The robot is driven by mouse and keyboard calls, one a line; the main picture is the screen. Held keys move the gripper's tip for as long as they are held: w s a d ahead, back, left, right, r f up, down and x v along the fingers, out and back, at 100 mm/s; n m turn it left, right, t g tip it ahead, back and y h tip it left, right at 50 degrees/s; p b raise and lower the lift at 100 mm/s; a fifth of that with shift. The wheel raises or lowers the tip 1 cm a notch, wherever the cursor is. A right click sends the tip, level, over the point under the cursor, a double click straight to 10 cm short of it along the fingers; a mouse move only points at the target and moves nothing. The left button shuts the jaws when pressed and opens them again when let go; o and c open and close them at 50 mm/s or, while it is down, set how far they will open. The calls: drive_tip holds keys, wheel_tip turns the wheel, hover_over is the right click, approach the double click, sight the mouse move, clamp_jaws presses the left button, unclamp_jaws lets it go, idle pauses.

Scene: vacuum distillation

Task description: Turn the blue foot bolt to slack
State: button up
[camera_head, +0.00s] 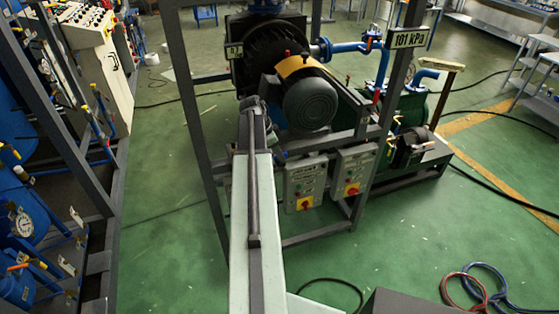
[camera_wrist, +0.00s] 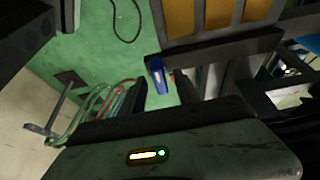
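In the wrist view a blue piece (camera_wrist: 158,75), which looks like the blue foot bolt, shows at the edge of a dark frame beam (camera_wrist: 215,50). It appears tilted, with a paler patch on its face. My gripper (camera_wrist: 162,92) has two dark fingers apart, with green floor visible between them. The blue piece lies in line with this gap; I cannot tell whether it is between the fingertips or beyond them, or whether they touch it. In the head view my arm reaches toward the pump motor (camera_head: 310,103); the fingertips and the blue bolt cannot be made out there.
A dark pump frame (camera_head: 187,90) surrounds the motor, with two switch boxes (camera_head: 305,183) below it. A "101 kPa" sign (camera_head: 409,39) hangs upper right. A tall rack with gauges (camera_head: 24,225) stands left. Coiled hoses (camera_head: 474,287) lie lower right. Green floor (camera_head: 165,250) is clear lower left.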

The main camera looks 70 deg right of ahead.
drive_tip(key=shift+s+f, duration=0.1)
drive_tip(key=shift+f, duration=0.15)
clamp_jaws()
drive_tip(key=shift+d, duration=0.15)
